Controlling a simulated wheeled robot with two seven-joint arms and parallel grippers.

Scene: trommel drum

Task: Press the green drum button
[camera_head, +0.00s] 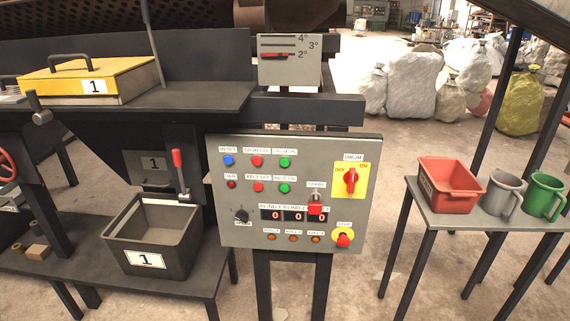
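A grey control panel (300,150) faces me in the middle of the view. Its upper button row has a blue button (228,161) labelled RESET, a red button (257,162) whose label seems to read DRUM OFF, and a green drum button (285,163) whose label seems to read DRUM ON. A second green button (285,188) sits just below, under a label that seems to read BELT ON. Nothing covers the green drum button. Neither of my grippers shows in this view.
The panel also bears a red rotary switch (351,180) on yellow, a red lever (315,208) and a red-on-yellow stop button (344,240). A grey bin (150,262) stands lower left. A side table at right holds a red bin (449,184) and two mugs.

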